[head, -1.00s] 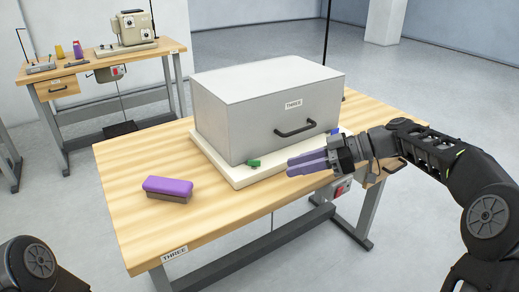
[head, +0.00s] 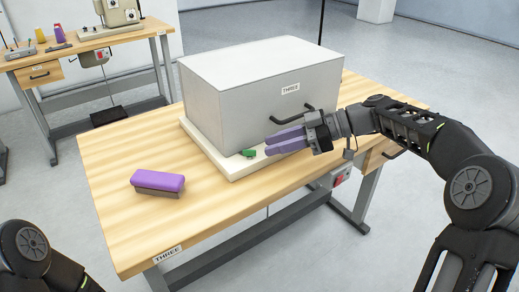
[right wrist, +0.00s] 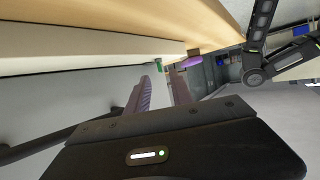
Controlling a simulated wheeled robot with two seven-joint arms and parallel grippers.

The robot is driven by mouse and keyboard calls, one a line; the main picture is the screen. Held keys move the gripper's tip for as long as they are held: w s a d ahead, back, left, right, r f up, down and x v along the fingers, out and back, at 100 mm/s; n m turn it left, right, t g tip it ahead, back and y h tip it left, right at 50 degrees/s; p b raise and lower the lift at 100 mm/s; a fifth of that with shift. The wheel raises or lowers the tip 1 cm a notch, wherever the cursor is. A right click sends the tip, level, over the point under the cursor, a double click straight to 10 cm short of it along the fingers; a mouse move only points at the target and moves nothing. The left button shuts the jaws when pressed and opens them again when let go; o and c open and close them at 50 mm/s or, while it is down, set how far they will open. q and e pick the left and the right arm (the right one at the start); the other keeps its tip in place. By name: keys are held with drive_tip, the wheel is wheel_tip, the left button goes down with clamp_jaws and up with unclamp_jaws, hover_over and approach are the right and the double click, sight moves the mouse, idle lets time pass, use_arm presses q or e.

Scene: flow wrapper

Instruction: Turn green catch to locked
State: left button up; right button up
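The green catch (head: 248,153) is a small lever on the white base at the front left corner of the grey cover marked THREE (head: 235,110). It also shows small in the right wrist view (right wrist: 158,66), just beyond the fingertips. My right gripper (head: 268,143) has purple fingers. It is just right of the catch, in front of the cover, pointing left. In the right wrist view its fingers (right wrist: 162,82) stand apart with nothing between them. I cannot tell whether a finger touches the catch. My left gripper is out of view.
A purple brush (head: 158,183) lies on the wooden table (head: 120,225) left of the cover. The cover's black handle (head: 293,113) juts out just above my right gripper. The table's front left is clear. Another bench (head: 85,45) stands behind.

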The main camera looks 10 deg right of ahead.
sight(259, 158)
drive_tip(key=x, duration=0.4)
drive_tip(key=shift+w+a+f, duration=0.1)
drive_tip(key=shift+a+f, duration=0.05)
drive_tip(key=shift+a, duration=0.05)
drive_tip(key=shift+c, duration=0.4)
clamp_jaws()
